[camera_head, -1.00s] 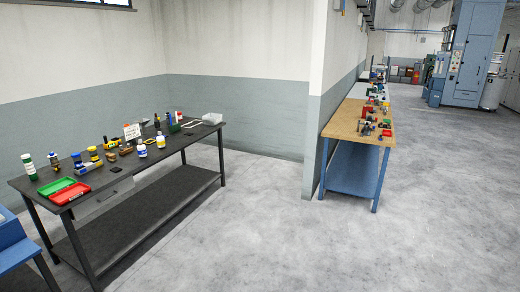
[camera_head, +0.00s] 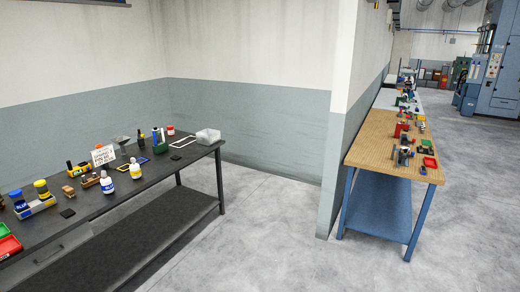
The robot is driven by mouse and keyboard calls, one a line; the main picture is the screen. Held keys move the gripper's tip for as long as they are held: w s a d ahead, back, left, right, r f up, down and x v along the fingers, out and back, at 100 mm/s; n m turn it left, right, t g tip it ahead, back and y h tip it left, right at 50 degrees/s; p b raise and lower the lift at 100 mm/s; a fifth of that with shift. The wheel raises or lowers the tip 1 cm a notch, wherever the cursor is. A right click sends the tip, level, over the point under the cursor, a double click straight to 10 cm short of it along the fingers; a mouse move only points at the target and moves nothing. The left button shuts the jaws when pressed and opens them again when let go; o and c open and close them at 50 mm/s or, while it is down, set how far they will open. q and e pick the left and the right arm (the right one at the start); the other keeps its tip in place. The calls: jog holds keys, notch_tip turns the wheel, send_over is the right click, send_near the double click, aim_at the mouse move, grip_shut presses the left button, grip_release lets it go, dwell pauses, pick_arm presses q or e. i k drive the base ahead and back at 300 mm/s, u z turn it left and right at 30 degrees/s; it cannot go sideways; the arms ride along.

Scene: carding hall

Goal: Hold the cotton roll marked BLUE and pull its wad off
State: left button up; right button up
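A dark workbench (camera_head: 150,187) on the left carries many small items. Two white bottle-like pieces stand near its front edge, one with a blue band (camera_head: 107,183) and one with a yellow band (camera_head: 135,169). Lettering on them is too small to read surely. I cannot make out which thing is the cotton roll marked BLUE, or its wad. A small white sign (camera_head: 103,155) with writing stands behind them. Neither of my grippers shows in this view.
A wood-topped bench with blue legs (camera_head: 383,150) holds tools and parts on the right. A wall corner (camera_head: 345,120) stands between the benches. Bare concrete floor (camera_head: 275,235) lies open between and in front of them. Blue machinery (camera_head: 495,75) stands far right.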

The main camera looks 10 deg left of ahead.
aim_at(106, 184)
jog(key=u, duration=0.3)
jog(key=i, duration=2.1)
jog(key=u, duration=1.35)
jog(key=i, duration=1.75)
jog(key=u, duration=0.75)
